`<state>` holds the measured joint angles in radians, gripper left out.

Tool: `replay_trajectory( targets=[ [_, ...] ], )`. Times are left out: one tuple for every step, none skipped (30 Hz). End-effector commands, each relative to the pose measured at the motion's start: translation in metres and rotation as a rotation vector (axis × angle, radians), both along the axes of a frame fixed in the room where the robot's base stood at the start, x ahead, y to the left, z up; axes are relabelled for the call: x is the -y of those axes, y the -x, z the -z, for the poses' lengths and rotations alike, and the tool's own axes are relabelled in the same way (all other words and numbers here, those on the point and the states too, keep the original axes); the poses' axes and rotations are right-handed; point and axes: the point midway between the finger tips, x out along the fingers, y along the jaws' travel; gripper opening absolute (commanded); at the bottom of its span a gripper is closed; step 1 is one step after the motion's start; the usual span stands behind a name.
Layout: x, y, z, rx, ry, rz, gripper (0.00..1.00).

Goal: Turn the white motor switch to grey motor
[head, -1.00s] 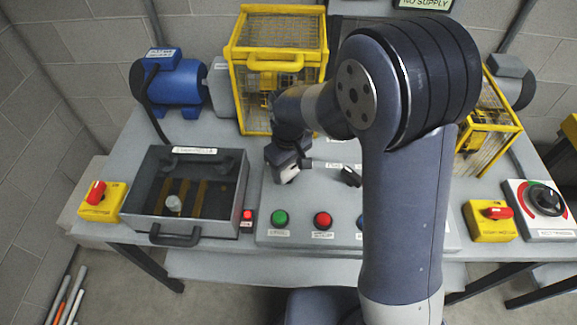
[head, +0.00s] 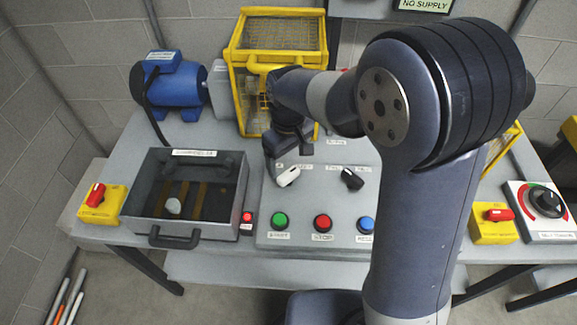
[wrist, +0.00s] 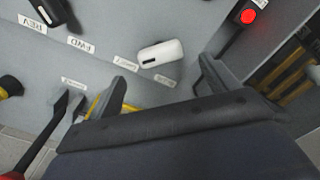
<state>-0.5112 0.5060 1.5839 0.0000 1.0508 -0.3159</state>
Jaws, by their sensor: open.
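The white motor switch (head: 288,176) sits on the sloping grey panel, tilted from lower left to upper right. Its upper end leans toward the right one of the two small labels above it; I cannot read them. In the wrist view the white switch (wrist: 162,53) has a black mark on its left end. My gripper (head: 286,150) is open and empty, just above and behind the switch. In the wrist view its fingers (wrist: 162,77) stand apart, with the switch beyond their tips and not between them. The grey motor is hidden behind my arm.
A black switch (head: 352,179) stands to the right. Green (head: 280,221), red (head: 322,223) and blue (head: 366,225) buttons line the panel's front. A lidded box (head: 185,197) is at left. A yellow cage (head: 243,100) and the blue motor (head: 170,85) stand behind.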

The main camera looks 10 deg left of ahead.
Motion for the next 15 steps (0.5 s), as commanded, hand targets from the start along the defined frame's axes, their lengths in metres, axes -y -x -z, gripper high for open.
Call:
replay_trajectory(
  targets=[
    [0.000,-0.001,-0.012,0.006,-0.003,0.000,0.82],
    [0.000,-0.001,-0.018,0.005,-0.002,0.000,0.82],
    [0.000,-0.001,-0.025,0.003,-0.002,0.000,0.82],
    [0.000,-0.001,-0.030,0.004,-0.003,0.001,0.82],
    [0.000,-0.001,-0.035,0.003,-0.002,0.001,0.82],
    [0.000,-0.001,-0.041,0.003,-0.002,0.001,0.82],
    [0.000,-0.001,-0.044,0.003,-0.002,0.001,0.82],
    [0.000,-0.001,-0.047,0.002,-0.001,0.001,0.82],
    [0.000,-0.001,-0.051,0.002,-0.001,0.001,0.82],
    [0.000,-0.001,-0.053,0.002,-0.001,0.001,0.82],
    [0.000,0.000,-0.055,0.001,-0.001,0.001,0.82],
    [0.000,0.000,-0.057,0.001,-0.001,0.001,0.82],
    [0.000,0.000,-0.057,0.000,0.000,0.001,0.82],
    [0.000,0.000,-0.058,0.000,0.000,0.001,0.82],
    [0.000,0.000,-0.058,0.000,0.000,0.001,0.82]
  ],
)
